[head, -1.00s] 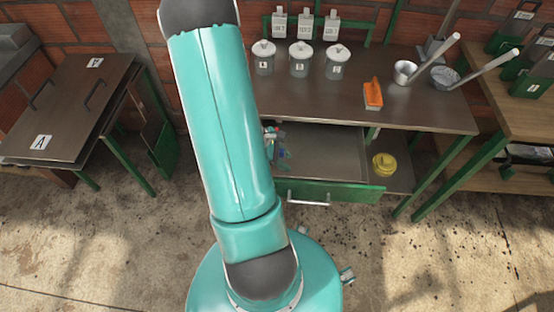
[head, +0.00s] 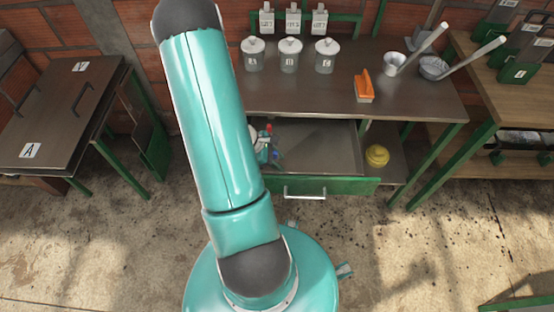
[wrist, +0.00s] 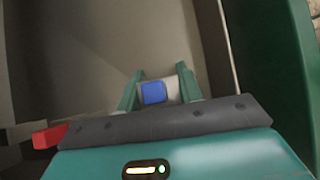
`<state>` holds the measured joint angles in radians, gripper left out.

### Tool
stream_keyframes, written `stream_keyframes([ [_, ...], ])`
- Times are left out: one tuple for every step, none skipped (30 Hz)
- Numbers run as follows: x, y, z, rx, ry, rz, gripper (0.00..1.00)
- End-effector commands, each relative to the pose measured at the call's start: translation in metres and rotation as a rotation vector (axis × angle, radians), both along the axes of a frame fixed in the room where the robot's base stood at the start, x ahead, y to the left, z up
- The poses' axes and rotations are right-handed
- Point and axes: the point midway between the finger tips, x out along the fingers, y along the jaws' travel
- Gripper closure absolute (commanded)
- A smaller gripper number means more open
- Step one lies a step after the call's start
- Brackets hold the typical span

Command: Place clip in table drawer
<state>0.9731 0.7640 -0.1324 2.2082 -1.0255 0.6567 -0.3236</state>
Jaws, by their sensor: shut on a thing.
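The table drawer (head: 325,150) is pulled open below the middle table, with a green front (head: 345,187) and a bare metal floor. My gripper (head: 270,150) is at the drawer's left part in the head view, partly hidden by my arm. In the wrist view, my gripper's green fingers (wrist: 162,88) are closed on a small blue and white thing, seemingly the clip (wrist: 154,92). The drawer's inside lies beyond the fingertips there. I cannot tell whether the clip touches the drawer floor.
A yellow object (head: 377,155) sits on a shelf right of the drawer. A side table (head: 55,115) stands at left. The floor in front is clear.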

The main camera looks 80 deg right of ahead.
Motion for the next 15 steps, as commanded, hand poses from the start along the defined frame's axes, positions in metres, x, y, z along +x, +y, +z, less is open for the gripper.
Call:
stream_keyframes([
  [0.0007, -0.0003, -0.0007, -0.001, 0.000, 0.001, 0.60],
  [0.0008, -0.0004, -0.0006, -0.001, 0.000, 0.001, 0.54],
  [0.0009, -0.0005, -0.0005, -0.001, 0.000, 0.001, 0.46],
  [0.0009, -0.0006, -0.0005, -0.001, 0.000, 0.001, 0.42],
  [0.0010, -0.0006, -0.0004, 0.000, 0.000, 0.000, 0.42],
  [0.0011, -0.0007, -0.0004, 0.000, 0.000, 0.000, 0.42],
  [0.0012, -0.0006, -0.0005, 0.000, 0.000, 0.000, 0.42],
  [0.0014, -0.0006, -0.0005, 0.000, 0.000, 0.000, 0.42],
  [0.0016, -0.0007, -0.0005, 0.000, 0.000, 0.000, 0.42],
  [0.0016, -0.0006, -0.0004, 0.001, 0.000, 0.001, 0.42],
  [0.0018, -0.0005, -0.0004, 0.001, 0.000, 0.001, 0.42],
  [0.0017, -0.0005, -0.0001, 0.001, 0.000, 0.001, 0.42],
  [0.0019, -0.0003, 0.0005, -0.001, 0.000, 0.001, 0.42],
  [0.0018, -0.0001, 0.0014, 0.000, 0.000, 0.000, 0.42],
  [0.0017, 0.0000, 0.0033, 0.000, 0.000, 0.000, 0.42],
])
